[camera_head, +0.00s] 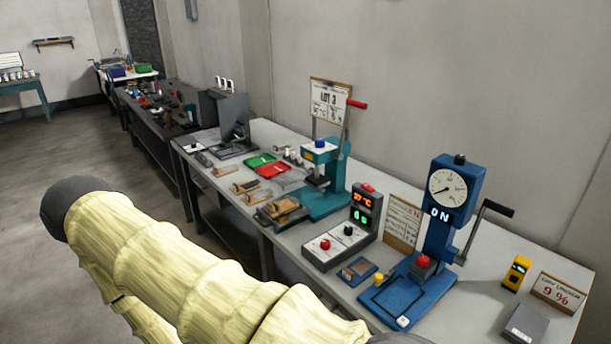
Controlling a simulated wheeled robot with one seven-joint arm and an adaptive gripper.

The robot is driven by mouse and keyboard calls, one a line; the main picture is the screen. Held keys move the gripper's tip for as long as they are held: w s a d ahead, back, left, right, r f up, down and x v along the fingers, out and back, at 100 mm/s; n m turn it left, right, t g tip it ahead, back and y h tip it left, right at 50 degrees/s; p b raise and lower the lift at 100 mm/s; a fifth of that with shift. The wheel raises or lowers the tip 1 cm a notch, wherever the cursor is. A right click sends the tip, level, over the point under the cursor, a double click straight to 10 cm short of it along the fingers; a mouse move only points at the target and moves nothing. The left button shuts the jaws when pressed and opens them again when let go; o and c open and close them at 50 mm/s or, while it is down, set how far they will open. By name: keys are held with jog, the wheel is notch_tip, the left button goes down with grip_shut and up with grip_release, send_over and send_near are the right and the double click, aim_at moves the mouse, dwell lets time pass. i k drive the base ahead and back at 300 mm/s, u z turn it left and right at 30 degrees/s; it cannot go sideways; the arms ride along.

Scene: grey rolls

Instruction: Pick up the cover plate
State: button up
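No thing here can be told for certain as the cover plate. A small flat dark plate with a brownish patch (357,270) lies on the long grey bench (465,318), left of the blue press base. Flat brown-and-metal pieces (282,211) lie in front of the teal press. A grey flat block (525,323) lies at the bench's near right end. My arm, in a pale yellow ribbed sleeve with a dark rounded joint, crosses the lower left. My gripper is not in view, so what it holds is hidden.
The blue press with dial (437,225) and teal hand press (327,180) stand on the bench. A control box with red button (340,247), red tray (272,170), green tray (260,160) and yellow meter (516,273) are there too. Open floor (60,150) lies left.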

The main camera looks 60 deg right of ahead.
aim_at(281, 206)
jog(key=z, duration=1.1)
